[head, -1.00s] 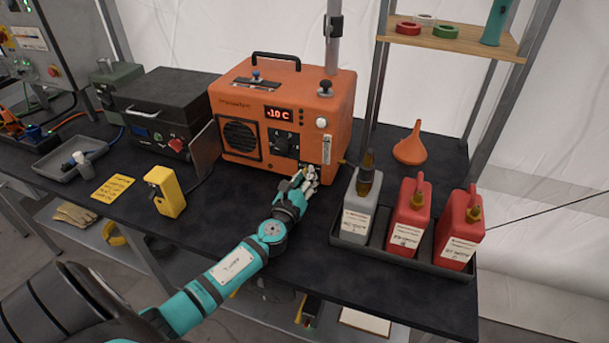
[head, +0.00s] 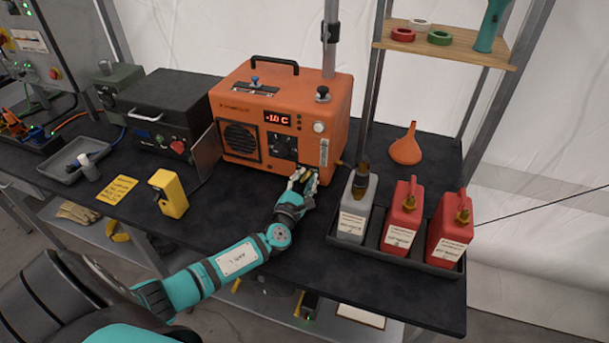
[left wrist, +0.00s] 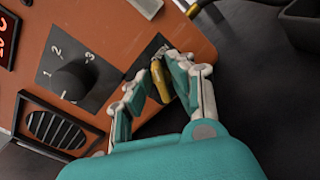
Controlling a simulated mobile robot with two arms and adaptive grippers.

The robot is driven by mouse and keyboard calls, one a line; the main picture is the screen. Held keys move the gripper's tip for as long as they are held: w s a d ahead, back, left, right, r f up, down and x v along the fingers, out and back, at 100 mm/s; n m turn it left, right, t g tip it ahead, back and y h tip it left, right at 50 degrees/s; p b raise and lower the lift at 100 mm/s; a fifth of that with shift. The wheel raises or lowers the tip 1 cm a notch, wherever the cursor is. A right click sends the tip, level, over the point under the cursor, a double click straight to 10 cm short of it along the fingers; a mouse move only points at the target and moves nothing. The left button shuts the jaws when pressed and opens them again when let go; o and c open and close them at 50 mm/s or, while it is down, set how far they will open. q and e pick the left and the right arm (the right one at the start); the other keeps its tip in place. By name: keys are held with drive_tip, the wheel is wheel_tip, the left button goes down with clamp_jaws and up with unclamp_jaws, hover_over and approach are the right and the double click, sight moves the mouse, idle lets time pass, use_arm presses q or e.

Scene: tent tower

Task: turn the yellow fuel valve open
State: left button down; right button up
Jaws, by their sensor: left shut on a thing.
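The orange heater (head: 285,125) stands on the black bench, its display reading -1.0 C. The yellow fuel valve (left wrist: 161,82) sits low on the right of its front panel, and its handle shows between my left fingers in the left wrist view. My left gripper (head: 303,177) is at the heater's lower right front. In the left wrist view, my left gripper (left wrist: 158,84) is shut on the yellow handle. In the head view my fingers mostly cover the valve. My right gripper is not in view.
A tray (head: 394,255) with a grey can (head: 354,209) and two red cans (head: 402,215) stands right of my gripper. An orange funnel (head: 406,146) is behind. A black dial (left wrist: 72,80) is beside the valve.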

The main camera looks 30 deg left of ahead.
use_arm(q)
drive_tip(key=shift+m+p, duration=0.5)
drive_tip(key=shift+m, duration=0.7)
drive_tip(key=shift+f, duration=0.1)
drive_tip(key=c, duration=1.4)
unclamp_jaws()
drive_tip(key=shift+s+d, duration=0.1)
drive_tip(key=shift+m, duration=0.3)
drive_tip(key=v, duration=1.1)
drive_tip(key=shift+s+d, duration=0.15)
drive_tip(key=shift+s, duration=0.25)
